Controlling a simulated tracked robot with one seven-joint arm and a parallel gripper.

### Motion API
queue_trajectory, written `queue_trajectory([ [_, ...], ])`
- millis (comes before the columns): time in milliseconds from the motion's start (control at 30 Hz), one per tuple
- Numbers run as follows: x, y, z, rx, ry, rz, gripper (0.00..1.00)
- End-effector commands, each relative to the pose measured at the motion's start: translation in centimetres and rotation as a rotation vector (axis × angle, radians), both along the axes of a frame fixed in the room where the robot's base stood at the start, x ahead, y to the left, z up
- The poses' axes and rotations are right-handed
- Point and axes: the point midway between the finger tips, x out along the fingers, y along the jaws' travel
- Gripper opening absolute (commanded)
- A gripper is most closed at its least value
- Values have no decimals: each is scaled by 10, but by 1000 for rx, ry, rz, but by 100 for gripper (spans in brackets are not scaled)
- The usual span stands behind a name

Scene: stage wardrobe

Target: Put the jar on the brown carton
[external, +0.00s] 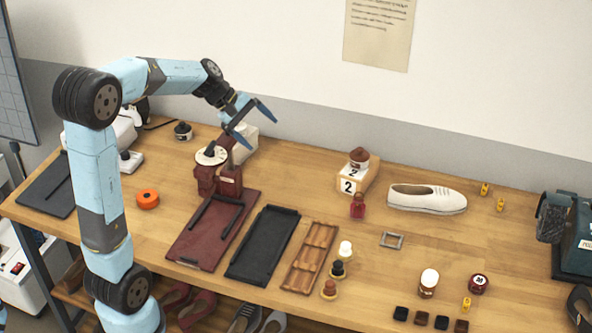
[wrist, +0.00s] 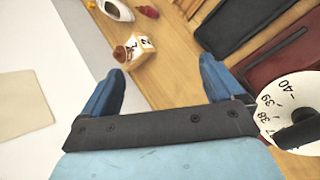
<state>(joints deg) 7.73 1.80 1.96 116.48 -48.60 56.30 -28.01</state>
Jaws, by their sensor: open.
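A brown carton (external: 371,178) with white "2" labels stands at the back middle of the bench; it also shows in the wrist view (wrist: 140,47). A small red-brown jar (external: 359,158) sits upright on top of the carton and also shows in the wrist view (wrist: 122,53). My gripper (external: 262,133) is open and empty, raised above the back of the bench, left of the carton and apart from it. In the wrist view its fingers (wrist: 162,66) are spread, with the carton beyond them.
A dark red device with a white dial (external: 211,155) stands below my gripper. A dark jar (external: 183,131) is behind it to the left. A white shoe (external: 427,198) and red bottle (external: 358,207) are near the carton.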

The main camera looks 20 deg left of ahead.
Motion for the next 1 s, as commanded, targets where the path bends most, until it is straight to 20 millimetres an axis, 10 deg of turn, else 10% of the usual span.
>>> queue_trajectory([
  [1000,-251,167,11,841,-545,-559,94],
])
